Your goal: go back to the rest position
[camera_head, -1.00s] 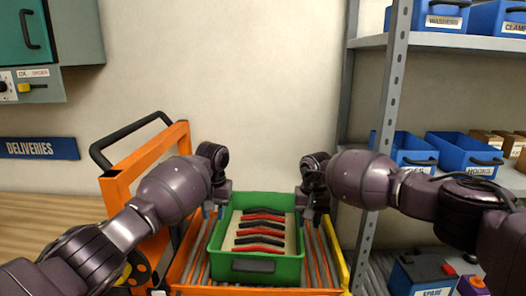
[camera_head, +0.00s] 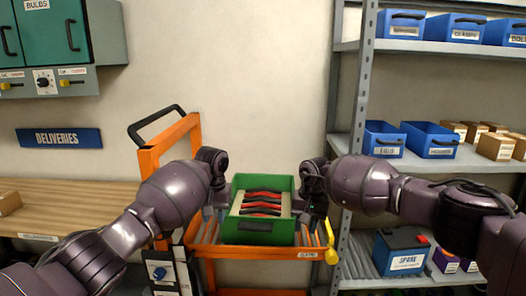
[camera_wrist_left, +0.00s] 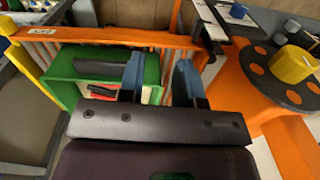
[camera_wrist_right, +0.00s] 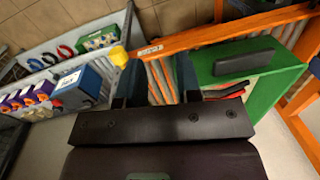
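My left gripper (camera_head: 213,213) is at the left side of a green crate (camera_head: 238,237) in the head view. In the left wrist view its blue fingers (camera_wrist_left: 160,70) are spread, with nothing gripped between them. My right gripper (camera_head: 311,216) is at the right side of the crate. In the right wrist view its fingers (camera_wrist_right: 158,75) are also spread and empty. Both arms reach forward. The crate stands upright on an orange cart (camera_head: 196,256) and holds several red and black pieces (camera_head: 262,203). Whether either gripper touches the crate cannot be told.
A grey shelf unit (camera_head: 364,100) with blue bins (camera_head: 428,139) and cartons stands to the right. A blue battery box (camera_head: 402,251) is on its low shelf. A wooden bench (camera_head: 75,212) is at the left, below a wall cabinet (camera_head: 107,35).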

